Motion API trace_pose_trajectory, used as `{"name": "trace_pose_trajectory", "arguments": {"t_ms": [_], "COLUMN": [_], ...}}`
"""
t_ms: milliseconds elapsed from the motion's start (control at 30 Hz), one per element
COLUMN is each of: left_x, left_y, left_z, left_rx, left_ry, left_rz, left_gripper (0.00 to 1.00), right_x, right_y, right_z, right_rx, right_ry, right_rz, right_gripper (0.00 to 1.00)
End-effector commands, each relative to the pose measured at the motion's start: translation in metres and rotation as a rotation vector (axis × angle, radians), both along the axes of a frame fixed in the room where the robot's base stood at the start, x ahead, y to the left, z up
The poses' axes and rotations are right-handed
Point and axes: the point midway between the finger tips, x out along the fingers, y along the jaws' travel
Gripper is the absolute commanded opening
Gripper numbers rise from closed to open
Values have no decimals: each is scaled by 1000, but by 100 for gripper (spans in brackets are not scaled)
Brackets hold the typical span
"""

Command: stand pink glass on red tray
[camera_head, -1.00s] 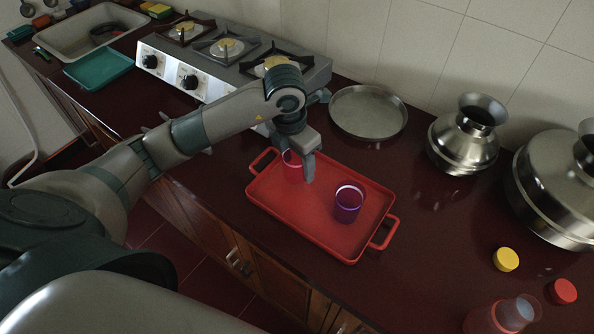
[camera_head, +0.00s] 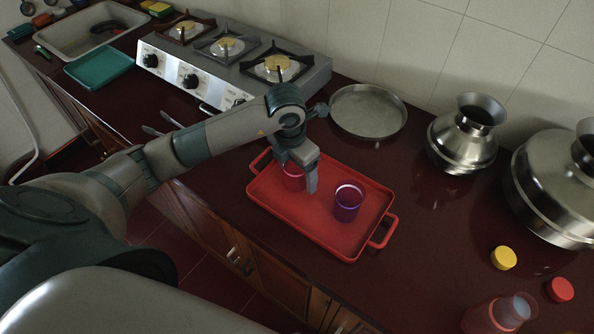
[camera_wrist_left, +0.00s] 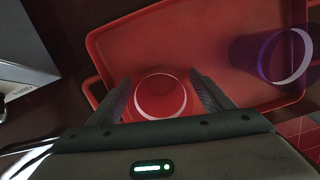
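The red tray (camera_head: 315,225) lies on the dark red counter. The pink glass (camera_head: 293,181) is upright at the tray's left end, low inside its outline. Its base is at or very close to the tray floor; I cannot tell if it touches. My left gripper (camera_head: 301,179) reaches down around the glass from above. In the left wrist view, the pink glass (camera_wrist_left: 160,97) sits between the two fingers (camera_wrist_left: 163,95), one close against each side. A purple glass (camera_head: 348,203) stands on the tray to the right, apart from the gripper. My right gripper is not in view.
A steel plate (camera_head: 367,112) and a steel pot (camera_head: 462,140) stand behind the tray. The stove (camera_head: 235,75) is at the back left.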

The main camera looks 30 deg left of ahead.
Motion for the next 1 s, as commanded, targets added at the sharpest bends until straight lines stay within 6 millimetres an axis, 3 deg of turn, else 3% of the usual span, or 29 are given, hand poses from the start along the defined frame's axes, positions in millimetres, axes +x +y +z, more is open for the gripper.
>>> {"name": "trace_pose_trajectory", "arguments": {"t_ms": [367,467,1000], "left_x": [0,0,-10], "left_y": [0,0,4], "left_z": [5,11,99], "left_rx": [0,0,1], "left_ry": [0,-3,-4], "left_rz": [0,-1,-1], "left_gripper": [74,74,74], "right_x": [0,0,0], "right_y": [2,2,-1], "right_z": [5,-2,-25], "right_rx": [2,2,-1], "right_ry": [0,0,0], "right_rz": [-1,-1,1], "right_gripper": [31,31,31]}}
